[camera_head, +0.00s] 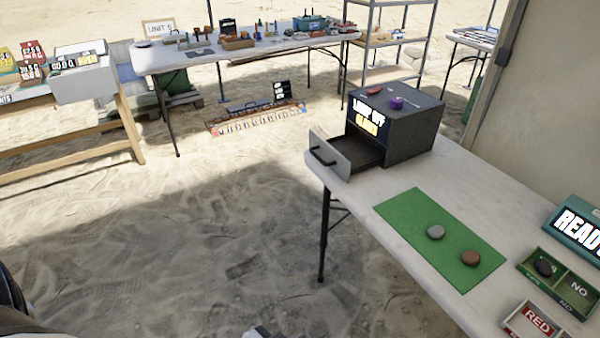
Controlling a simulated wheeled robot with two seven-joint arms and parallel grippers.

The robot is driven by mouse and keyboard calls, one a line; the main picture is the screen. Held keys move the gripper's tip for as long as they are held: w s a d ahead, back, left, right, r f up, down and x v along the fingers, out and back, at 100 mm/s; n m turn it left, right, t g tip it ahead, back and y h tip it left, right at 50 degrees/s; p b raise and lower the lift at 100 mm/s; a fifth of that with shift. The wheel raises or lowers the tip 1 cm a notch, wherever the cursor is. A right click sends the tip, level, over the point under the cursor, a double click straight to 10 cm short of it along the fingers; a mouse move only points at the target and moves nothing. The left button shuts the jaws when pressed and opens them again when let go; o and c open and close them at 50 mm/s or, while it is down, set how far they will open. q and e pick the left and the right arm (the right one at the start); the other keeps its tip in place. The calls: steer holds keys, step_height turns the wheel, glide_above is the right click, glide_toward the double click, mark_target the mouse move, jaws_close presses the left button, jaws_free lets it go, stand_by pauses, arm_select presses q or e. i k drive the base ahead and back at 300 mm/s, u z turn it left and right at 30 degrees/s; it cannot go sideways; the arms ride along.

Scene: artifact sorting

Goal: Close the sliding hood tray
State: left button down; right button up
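The hood is a dark grey box (415,126) at the far end of the white table. A lit panel (368,124) on its front reads "LAMP OFF" above a second, yellow line that is hard to read. Its sliding tray (357,151) is pulled out toward the left, and its inside looks empty. The tray has a light front plate (331,154) with a black handle (322,156), which reaches past the table's edge. Neither gripper can be made out. Only a dark part of mine at the lower left and a small grey piece at the bottom edge show.
A green mat (407,208) holds a grey stone (435,232) and a brown stone (470,258). A green divided tray (529,267) with a dark stone (543,267), a "RED" tray (515,316) and a "READY" sign (577,230) stand at right. Sand left of the table is open.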

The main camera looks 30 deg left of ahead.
mark_target(349, 154)
steer(key=z, duration=0.1)
steer(key=k, duration=0.7)
steer(key=u, duration=1.2)
steer(key=i, duration=2.05)
steer(key=z, duration=0.95)
